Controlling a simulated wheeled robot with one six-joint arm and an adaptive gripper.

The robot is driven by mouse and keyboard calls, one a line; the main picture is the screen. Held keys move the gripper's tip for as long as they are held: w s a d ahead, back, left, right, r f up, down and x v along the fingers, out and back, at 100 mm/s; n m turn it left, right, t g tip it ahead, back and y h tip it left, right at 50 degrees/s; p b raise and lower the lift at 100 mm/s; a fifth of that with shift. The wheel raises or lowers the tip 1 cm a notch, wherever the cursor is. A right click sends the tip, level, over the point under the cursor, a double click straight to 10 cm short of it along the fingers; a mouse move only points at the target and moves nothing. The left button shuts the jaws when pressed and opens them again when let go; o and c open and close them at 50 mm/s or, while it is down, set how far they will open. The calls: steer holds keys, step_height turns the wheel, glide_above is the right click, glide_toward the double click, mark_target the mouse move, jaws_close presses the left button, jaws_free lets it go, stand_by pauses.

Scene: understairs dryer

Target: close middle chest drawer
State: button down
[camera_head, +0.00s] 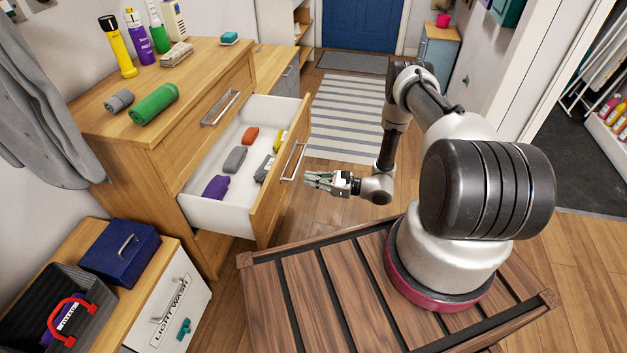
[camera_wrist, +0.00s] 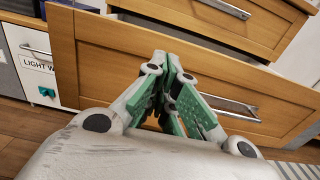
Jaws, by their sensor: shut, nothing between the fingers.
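The wooden chest (camera_head: 140,138) stands at the left in the head view. Its middle drawer (camera_head: 190,214) is pulled well out, showing a white inside. The drawer's wooden front with a metal bar handle (camera_head: 293,162) faces right. The front (camera_wrist: 105,60) fills much of the wrist view, with its handle (camera_wrist: 232,108) partly behind my fingers. My gripper (camera_head: 308,178) is shut and empty, just outside the drawer front near the handle. It shows in the wrist view with green finger pads together (camera_wrist: 172,62). I cannot tell whether the fingertips touch the front.
The drawer holds a purple item (camera_head: 216,187), an orange one (camera_head: 251,134) and several others. The top drawer (camera_head: 200,118) looks shut. Bottles and a green roll (camera_head: 154,104) are on the chest. A low cabinet (camera_head: 180,305) stands nearer. Floor beyond the gripper is free.

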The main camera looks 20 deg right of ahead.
mark_target(276, 173)
steer(key=x, duration=1)
